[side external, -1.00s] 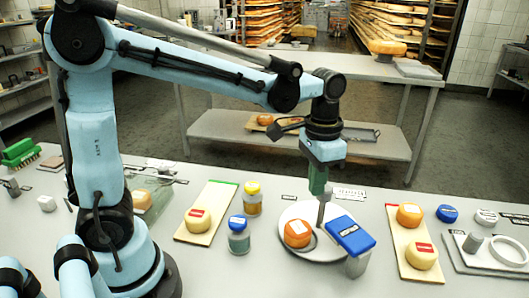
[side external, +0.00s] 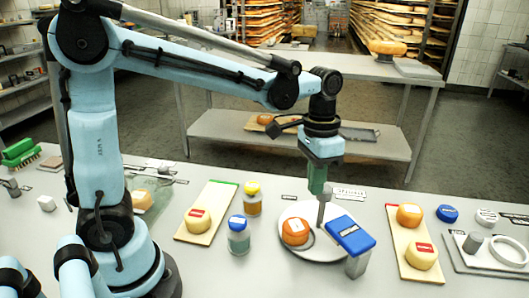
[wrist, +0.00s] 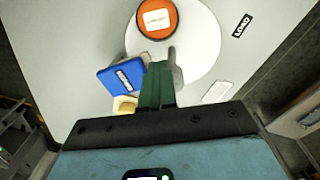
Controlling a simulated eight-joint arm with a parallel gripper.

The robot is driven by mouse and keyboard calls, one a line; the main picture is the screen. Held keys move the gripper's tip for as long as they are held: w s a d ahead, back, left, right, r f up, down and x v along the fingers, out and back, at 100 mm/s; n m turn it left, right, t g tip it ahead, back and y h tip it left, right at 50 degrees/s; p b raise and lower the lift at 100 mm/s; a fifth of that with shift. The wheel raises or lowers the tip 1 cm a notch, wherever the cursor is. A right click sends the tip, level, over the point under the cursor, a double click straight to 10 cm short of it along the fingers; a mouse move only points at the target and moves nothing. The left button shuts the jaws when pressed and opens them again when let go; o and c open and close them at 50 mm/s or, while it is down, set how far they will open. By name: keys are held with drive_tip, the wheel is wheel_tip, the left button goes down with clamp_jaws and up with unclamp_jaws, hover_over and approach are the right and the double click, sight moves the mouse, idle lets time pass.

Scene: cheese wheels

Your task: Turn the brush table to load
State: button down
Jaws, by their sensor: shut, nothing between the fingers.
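The brush table is a round white turntable (side external: 318,254), also seen in the wrist view (wrist: 205,40). An orange cheese wheel (side external: 295,231) with a white label lies on its left part; in the wrist view the cheese (wrist: 157,19) is at the top. A grey upright peg (side external: 324,207) stands near the far rim. A blue brush block (side external: 351,236) on a grey post overhangs the right side. My gripper (side external: 317,187), with green fingers, is shut and empty, low beside the peg; contact cannot be told. In the wrist view a LOAD label (wrist: 242,25) lies beyond the rim.
Boards with cheeses stand left (side external: 206,225) and right (side external: 403,262). A blue-lidded jar (side external: 238,238) and a yellow-lidded jar (side external: 252,203) are left of the turntable. A white sign (side external: 350,190) lies behind it. A grey tray with a ring (side external: 495,262) is far right.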

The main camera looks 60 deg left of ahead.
drive_tip(key=shift+w+a+f+t+y, duration=0.15)
drive_tip(key=shift+a+f+y, duration=0.15)
drive_tip(key=shift+a, duration=0.25)
drive_tip(key=shift+w+a+f+t+y, duration=0.15)
drive_tip(key=shift+a+f+y, duration=0.1)
drive_tip(key=shift+a, duration=0.3)
wheel_tip(320, 180, up, 6)
drive_tip(key=shift+s+d, duration=0.2)
drive_tip(key=shift+s, duration=0.2)
drive_tip(key=s+a+f+n+t, duration=0.3)
drive_tip(key=s+f+t, duration=0.1)
drive_tip(key=s+t, duration=0.3)
drive_tip(key=shift+s+a+f, duration=0.3)
drive_tip(key=shift+a, duration=0.1)
